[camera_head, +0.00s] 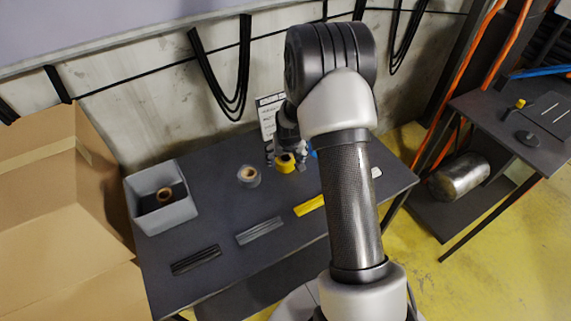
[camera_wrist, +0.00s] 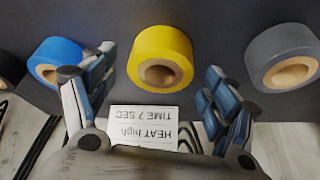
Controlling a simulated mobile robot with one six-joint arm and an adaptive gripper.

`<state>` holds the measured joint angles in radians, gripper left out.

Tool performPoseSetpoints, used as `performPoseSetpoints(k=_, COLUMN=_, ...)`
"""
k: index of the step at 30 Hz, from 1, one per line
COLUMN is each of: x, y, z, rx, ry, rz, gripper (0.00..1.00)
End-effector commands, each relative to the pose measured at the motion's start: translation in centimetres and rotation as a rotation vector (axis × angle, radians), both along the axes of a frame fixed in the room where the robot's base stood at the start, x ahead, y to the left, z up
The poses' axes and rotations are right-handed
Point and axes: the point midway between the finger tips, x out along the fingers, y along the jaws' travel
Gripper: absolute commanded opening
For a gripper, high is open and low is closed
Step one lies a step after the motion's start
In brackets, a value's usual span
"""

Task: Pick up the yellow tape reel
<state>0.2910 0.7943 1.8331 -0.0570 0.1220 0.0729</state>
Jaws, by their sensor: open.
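The yellow tape reel (camera_head: 285,164) stands on the dark table, just below my gripper (camera_head: 287,150) in the head view. In the wrist view the yellow tape reel (camera_wrist: 160,56) is ahead of and between the fingers, with its brown core facing the camera. My gripper (camera_wrist: 155,95) is open, with one finger on either side and nothing held. I cannot tell whether any finger touches the reel.
A blue reel (camera_wrist: 58,60) and a grey reel (camera_wrist: 283,57) flank the yellow one. A white sign (camera_wrist: 143,127) is close to the fingers. A grey bin (camera_head: 165,216) with a reel inside stands at the table's left. Flat strips, including a yellow one (camera_head: 309,205), lie in front.

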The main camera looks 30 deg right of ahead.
Motion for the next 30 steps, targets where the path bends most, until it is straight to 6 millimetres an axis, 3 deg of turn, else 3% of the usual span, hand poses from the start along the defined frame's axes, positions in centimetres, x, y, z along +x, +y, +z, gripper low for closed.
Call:
performPoseSetpoints(k=3, x=0.63, y=-0.21, z=-1.79, rx=0.000, ry=0.000, rz=0.000, gripper=0.79)
performPoseSetpoints(k=11, x=0.81, y=-0.27, z=-1.80, rx=0.000, ry=-0.001, rz=0.000, gripper=0.78)
performPoseSetpoints(k=30, x=0.77, y=-0.26, z=-1.82, rx=0.000, ry=0.000, rz=0.000, gripper=0.35)
